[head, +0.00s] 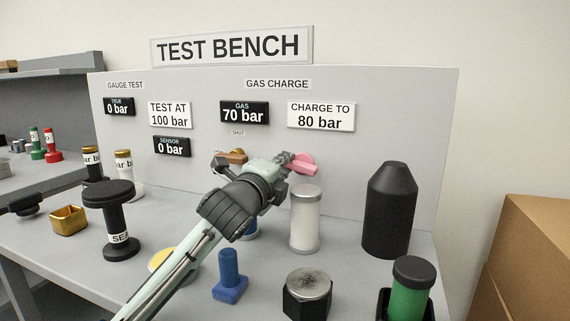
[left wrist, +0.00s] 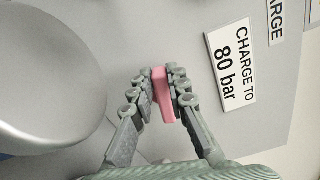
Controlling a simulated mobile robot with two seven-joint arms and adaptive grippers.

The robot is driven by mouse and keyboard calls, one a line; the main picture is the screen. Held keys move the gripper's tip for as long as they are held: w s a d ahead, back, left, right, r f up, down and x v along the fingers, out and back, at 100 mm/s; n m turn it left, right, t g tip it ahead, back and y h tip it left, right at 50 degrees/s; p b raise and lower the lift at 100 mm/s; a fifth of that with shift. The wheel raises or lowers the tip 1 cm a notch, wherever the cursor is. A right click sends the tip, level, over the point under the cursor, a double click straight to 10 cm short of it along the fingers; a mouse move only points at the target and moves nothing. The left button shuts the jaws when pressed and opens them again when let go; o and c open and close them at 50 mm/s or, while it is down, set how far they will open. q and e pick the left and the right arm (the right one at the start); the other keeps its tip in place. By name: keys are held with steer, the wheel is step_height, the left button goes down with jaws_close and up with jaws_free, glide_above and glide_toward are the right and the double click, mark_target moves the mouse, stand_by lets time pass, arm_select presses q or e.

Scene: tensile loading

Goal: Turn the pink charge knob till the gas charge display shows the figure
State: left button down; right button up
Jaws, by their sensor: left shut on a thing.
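The pink charge knob (head: 303,164) is on the upright panel of the test bench, below the sign "CHARGE TO 80 bar" (head: 321,116). My left gripper (head: 290,161) is at the knob and shut on it. In the left wrist view the pink knob (left wrist: 162,95) sits between the two fingers of the left gripper (left wrist: 163,92). The gas charge display (head: 244,112) reads 70 bar. A small label under it reads "SHUT". My right gripper is not in view.
A white-silver cylinder (head: 305,220) stands just below the knob; its round top is large in the left wrist view (left wrist: 45,70). A black bottle-shaped cylinder (head: 390,212) stands to the right. A blue plunger-like part (head: 229,277) and a black hex piece (head: 307,297) stand in front.

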arm_select(q)
steer(key=shift+f, duration=0.1)
stand_by(0.5)
steer(key=c, duration=1.5)
jaws_free()
steer(key=v, duration=1.2)
